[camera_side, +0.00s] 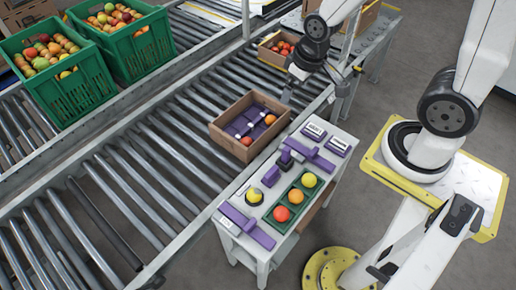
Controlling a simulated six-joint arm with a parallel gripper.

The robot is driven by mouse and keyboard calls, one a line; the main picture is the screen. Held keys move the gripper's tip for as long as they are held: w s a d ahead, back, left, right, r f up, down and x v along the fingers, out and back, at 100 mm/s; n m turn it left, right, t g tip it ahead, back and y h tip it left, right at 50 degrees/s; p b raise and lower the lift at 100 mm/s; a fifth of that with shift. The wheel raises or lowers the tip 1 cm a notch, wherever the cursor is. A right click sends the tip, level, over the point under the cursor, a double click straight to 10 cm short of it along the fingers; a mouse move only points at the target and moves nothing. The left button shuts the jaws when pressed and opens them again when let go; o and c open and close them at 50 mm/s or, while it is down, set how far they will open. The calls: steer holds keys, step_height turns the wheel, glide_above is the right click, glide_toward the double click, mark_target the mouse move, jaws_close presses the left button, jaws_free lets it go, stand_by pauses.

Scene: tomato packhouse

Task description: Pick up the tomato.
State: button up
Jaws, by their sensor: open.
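Several tomatoes are in view, and I cannot tell which one the task means. A green tray (302,190) on the small white bench holds a yellow tomato (309,180), an orange tomato (295,196) and a red tomato (281,214) in a row. Another yellow tomato (254,196) sits on a dark round stand left of the tray. A cardboard box (231,141) with purple dividers holds an orange tomato (270,119) and a red-orange one (247,141). My gripper (286,97) is small and dark here, open, above the conveyor behind the box's right corner, apart from the bench tomatoes.
The white bench (226,219) also carries purple blocks (247,226) and labelled purple pieces (314,131). A roller conveyor (140,180) runs alongside. Green crates (66,92) of tomatoes stand at upper left. Another cardboard box (269,57) of tomatoes is behind my gripper.

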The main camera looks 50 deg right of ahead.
step_height(320, 180, down, 9)
steer(key=w+d+n+g, duration=0.1)
steer(key=d+n, duration=0.1)
steer(key=n+g, duration=0.2)
steer(key=n, duration=0.2)
glide_above(310, 177)
step_height(310, 177, down, 21)
steer(key=shift+d+f, duration=0.1)
steer(key=shift+f, duration=0.05)
steer(key=shift+f, duration=0.15)
steer(key=shift+f, duration=1.15)
steer(key=shift+s+f, duration=0.1)
steer(key=shift+f, duration=2.5)
steer(key=c, duration=0.7)
